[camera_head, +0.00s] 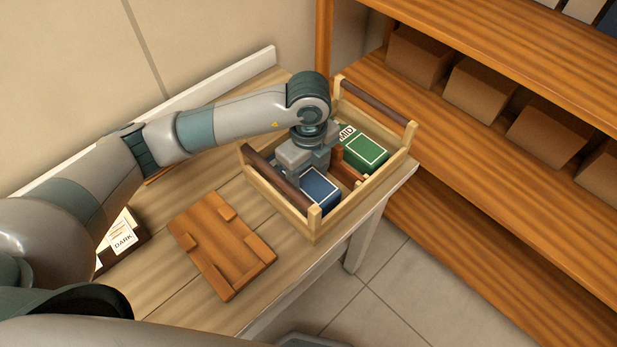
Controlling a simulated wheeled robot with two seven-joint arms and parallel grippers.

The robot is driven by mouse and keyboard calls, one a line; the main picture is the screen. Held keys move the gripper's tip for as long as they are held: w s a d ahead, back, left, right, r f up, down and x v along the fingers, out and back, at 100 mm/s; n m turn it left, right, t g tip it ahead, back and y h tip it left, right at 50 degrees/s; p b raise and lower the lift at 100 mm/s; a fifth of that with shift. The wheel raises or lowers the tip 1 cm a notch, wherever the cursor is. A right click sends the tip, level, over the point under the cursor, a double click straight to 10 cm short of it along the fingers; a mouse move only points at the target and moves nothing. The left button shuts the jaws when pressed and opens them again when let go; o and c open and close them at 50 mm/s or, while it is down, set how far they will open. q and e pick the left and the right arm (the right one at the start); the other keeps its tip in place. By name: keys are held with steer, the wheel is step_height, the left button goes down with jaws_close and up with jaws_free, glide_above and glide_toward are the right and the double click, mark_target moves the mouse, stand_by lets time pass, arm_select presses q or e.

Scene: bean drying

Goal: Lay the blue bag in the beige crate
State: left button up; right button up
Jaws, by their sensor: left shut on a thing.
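The beige crate (333,221) stands at the right end of the wooden table, with a dark bar handle along each of two opposite sides. The blue bag (319,190) is inside the crate walls, in the near part beside the near handle. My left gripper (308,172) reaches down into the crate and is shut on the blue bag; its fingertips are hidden. I cannot tell whether the bag touches the crate floor. A green bag (366,152) lies in the crate's far part. My right gripper is not in view.
A wooden board with raised blocks (222,245) lies on the table (180,291) left of the crate. A dark box with a label reading DARK (121,238) is at the left, partly behind my arm. Shelves with brown boxes (479,88) stand close on the right.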

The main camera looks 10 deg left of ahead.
mark_target(309, 179)
arm_select(q)
steer(key=shift+f+b, duration=0.55)
steer(key=shift+f, duration=0.1)
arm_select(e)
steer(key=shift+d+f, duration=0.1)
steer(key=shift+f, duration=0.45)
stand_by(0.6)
arm_select(q)
steer(key=o, duration=1.3)
steer(key=shift+o, duration=0.2)
steer(key=shift+r, duration=0.1)
step_height(309, 179, up, 17)
steer(key=b, duration=0.3)
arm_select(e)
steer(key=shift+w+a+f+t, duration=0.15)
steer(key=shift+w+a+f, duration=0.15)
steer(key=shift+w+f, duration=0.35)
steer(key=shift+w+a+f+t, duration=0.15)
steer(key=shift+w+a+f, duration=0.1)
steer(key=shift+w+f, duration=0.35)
arm_select(q)
steer(key=shift+r, duration=0.1)
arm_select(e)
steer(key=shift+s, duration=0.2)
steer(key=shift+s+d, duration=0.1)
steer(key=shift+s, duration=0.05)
